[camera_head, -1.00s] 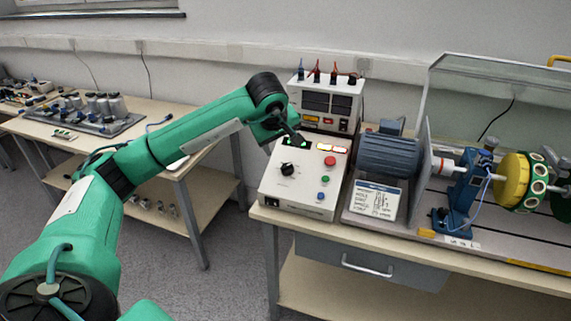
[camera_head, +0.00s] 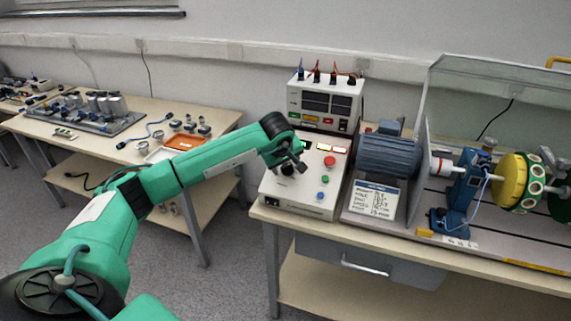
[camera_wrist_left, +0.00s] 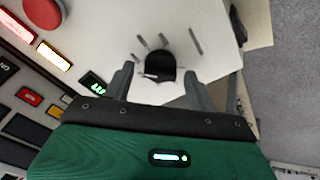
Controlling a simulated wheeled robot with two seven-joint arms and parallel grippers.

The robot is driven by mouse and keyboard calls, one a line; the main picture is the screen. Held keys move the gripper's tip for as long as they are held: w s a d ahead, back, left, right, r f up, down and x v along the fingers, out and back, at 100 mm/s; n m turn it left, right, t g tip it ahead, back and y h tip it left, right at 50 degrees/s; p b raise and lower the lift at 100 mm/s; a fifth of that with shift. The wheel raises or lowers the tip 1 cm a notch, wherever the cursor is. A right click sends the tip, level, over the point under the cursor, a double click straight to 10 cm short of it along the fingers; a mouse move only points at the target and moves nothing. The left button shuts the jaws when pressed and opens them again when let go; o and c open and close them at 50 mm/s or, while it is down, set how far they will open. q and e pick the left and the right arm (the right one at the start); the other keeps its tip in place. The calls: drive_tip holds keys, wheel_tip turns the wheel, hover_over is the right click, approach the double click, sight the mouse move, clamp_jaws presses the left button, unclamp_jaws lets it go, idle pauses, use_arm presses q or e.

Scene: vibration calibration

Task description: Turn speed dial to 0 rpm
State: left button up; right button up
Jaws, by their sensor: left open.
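The speed dial is a black round knob (camera_wrist_left: 159,66) on the white control box (camera_head: 271,197). In the head view the knob (camera_head: 287,170) is partly covered by my left gripper (camera_head: 296,170). In the left wrist view my left gripper (camera_wrist_left: 157,80) is open, with one finger on each side of the knob. I cannot tell whether the fingers touch it. A small green lit display (camera_wrist_left: 93,86) shows beside the left finger, but its digits are not readable. My right gripper is not in view.
A power supply (camera_head: 330,103) stands behind. A grey-blue motor (camera_head: 390,155) stands to the right.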

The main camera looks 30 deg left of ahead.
use_arm(q)
drive_tip(key=c, duration=1)
